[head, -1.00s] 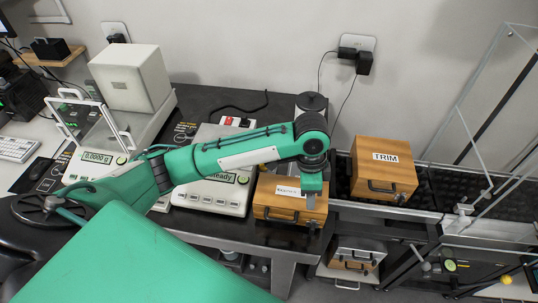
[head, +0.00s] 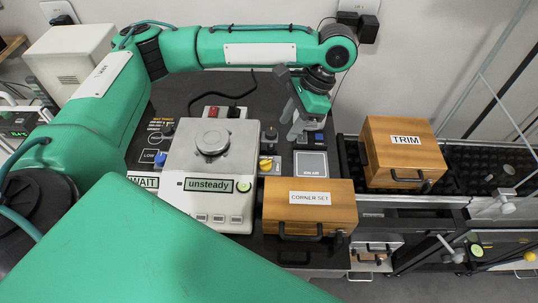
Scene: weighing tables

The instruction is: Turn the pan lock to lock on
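The balance (head: 180,165) stands on the dark table with a round pan (head: 212,142) on top, and its display (head: 208,185) reads "unsteady". Beside its right edge are a yellow knob (head: 266,164) and, farther back, a black knob (head: 269,134). Their labels are too small or hidden, so I cannot tell which is the pan lock. My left gripper (head: 293,121) points down behind and to the right of these knobs, apart from them. Its pale fingers look parted, with nothing between them. My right gripper is not in view.
A wooden "CORNER SET" box (head: 308,218) stands right of the balance, and a "TRIM" box (head: 388,150) stands farther right. A blue knob (head: 160,159) marked "LOW" is at the left. A grey square pad (head: 311,165) lies near the gripper.

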